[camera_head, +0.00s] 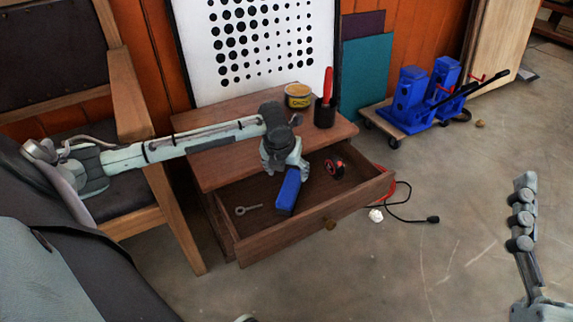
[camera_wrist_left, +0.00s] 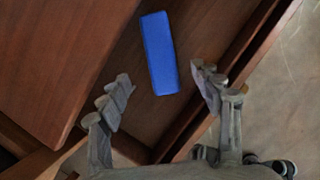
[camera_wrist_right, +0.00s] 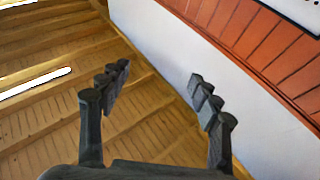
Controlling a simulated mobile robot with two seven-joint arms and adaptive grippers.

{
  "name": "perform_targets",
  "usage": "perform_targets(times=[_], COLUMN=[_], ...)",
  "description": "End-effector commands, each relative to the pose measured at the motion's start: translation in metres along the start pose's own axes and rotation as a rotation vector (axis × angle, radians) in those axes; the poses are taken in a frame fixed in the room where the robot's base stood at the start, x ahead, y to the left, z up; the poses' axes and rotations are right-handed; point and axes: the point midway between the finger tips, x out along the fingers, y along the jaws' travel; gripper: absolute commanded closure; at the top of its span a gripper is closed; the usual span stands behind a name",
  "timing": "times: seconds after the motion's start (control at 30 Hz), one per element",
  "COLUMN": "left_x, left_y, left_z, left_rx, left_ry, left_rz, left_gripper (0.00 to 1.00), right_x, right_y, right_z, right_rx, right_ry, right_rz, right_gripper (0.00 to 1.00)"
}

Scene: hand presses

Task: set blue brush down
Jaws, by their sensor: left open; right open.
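The blue brush (camera_head: 289,192) shows as a plain blue block in the open drawer (camera_head: 262,243), below my left gripper (camera_head: 286,170). In the left wrist view the brush (camera_wrist_left: 160,50) lies over the drawer floor, just beyond and between the spread fingertips, with a gap on each side. Its bristles are not visible, and its far end is partly hidden by the gripper in the head view. My left gripper is open and empty. My right gripper (camera_head: 522,212) is at the right edge, over bare floor; it is open and empty in the right wrist view (camera_wrist_right: 158,77).
The drawer also holds a key-like metal piece (camera_head: 248,210) and a black-and-red round item (camera_head: 334,168). A yellow tin (camera_head: 298,95) and a dark cup (camera_head: 324,113) with a red handle stand on the cabinet top (camera_head: 220,170). A wooden chair (camera_head: 172,215) is close on the left.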

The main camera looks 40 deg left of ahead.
Motion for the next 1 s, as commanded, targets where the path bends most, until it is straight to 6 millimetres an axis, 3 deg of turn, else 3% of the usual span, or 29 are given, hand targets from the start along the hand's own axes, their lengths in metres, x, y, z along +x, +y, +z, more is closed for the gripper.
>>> perform_targets(times=[0.27,0.37,0.47,0.57,0.6,0.67,0.7,0.77,0.8,0.87,0.9,1.0], left_x=[-0.013,-0.011,-0.009,-0.026,-0.042,-0.078,-0.106,-0.154,-0.186,-0.232,-0.260,-0.314], left_y=[0.000,-0.016,-0.065,-0.143,-0.178,-0.224,-0.247,-0.271,-0.279,-0.280,-0.276,-0.257], left_z=[-0.001,-0.008,-0.030,-0.065,-0.081,-0.098,-0.106,-0.111,-0.111,-0.107,-0.103,-0.093], left_rx=[-0.001,-0.035,-0.160,-0.413,-0.552,-0.787,-0.945,-1.181,-1.328,-1.525,-1.633,-1.822], left_ry=[0.000,-0.007,-0.026,-0.018,0.008,0.076,0.137,0.250,0.339,0.477,0.567,0.770], left_rz=[-0.001,-0.040,-0.172,-0.419,-0.543,-0.745,-0.875,-1.067,-1.188,-1.356,-1.458,-1.666], left_gripper=[0.35,0.35,0.35,0.35,0.35,0.35,0.35,0.35,0.35,0.35,0.35,0.35], right_x=[-0.001,-0.001,-0.001,-0.001,-0.001,-0.001,-0.001,-0.001,-0.001,-0.001,-0.001,-0.001], right_y=[-0.001,-0.001,-0.001,-0.001,-0.001,-0.001,-0.001,-0.002,-0.002,-0.002,-0.002,-0.002], right_z=[0.009,0.009,0.009,0.009,0.008,0.008,0.008,0.008,0.008,0.008,0.008,0.008], right_rx=[0.003,0.003,0.003,0.003,0.003,0.003,0.003,0.003,0.003,0.003,0.003,0.003], right_ry=[-0.055,-0.054,-0.054,-0.053,-0.053,-0.053,-0.053,-0.053,-0.053,-0.053,-0.053,-0.052], right_rz=[-0.002,-0.002,-0.002,-0.002,-0.002,-0.002,-0.002,-0.002,-0.002,-0.002,-0.002,-0.002], right_gripper=[0.36,0.36,0.36,0.36,0.36,0.36,0.36,0.36,0.36,0.36,0.36,0.36])
